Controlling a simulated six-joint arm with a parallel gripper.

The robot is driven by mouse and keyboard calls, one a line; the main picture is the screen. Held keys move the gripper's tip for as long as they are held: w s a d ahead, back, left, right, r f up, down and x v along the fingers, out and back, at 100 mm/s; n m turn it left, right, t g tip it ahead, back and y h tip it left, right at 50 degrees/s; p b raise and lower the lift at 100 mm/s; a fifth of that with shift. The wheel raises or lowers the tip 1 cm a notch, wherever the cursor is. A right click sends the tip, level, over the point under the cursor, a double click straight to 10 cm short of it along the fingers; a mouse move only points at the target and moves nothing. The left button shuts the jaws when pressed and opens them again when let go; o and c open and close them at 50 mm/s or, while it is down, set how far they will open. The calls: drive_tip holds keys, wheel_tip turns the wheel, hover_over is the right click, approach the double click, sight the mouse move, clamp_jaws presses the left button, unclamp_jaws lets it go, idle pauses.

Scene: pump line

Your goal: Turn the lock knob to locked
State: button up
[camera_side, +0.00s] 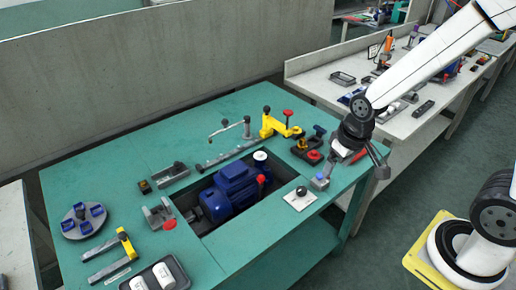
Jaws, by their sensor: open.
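A black round knob (301,190) stands on a small white plate (299,201) on the green table, right of the blue motor; it looks like the lock knob. Its pointer direction and any lock marks are too small to read. My gripper (352,174) is open and empty, above and to the right of the knob, near the table's right edge. Its fingers are spread wide, and the left one reaches down close to a small grey part with a blue top (320,181). I cannot tell whether they touch. The gripper is apart from the knob.
The blue motor (230,190) sits in a recess left of the knob. A red button box (313,156) and a yellow clamp (278,124) stand behind. A red handle (262,180) is beside the motor. The green table (262,238) is clear in front of the plate.

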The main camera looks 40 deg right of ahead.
drive_tip(key=w+d+f+m+g+y, duration=0.1)
drive_tip(key=w+d+f+m+g, duration=0.2)
drive_tip(key=w, duration=0.5)
drive_tip(key=m+g+y, duration=0.2)
drive_tip(key=m, duration=0.3)
approach(302, 189)
drive_tip(key=shift+x, duration=0.75)
drive_tip(key=shift+f, duration=0.1)
drive_tip(key=shift+x, duration=3.8)
clamp_jaws()
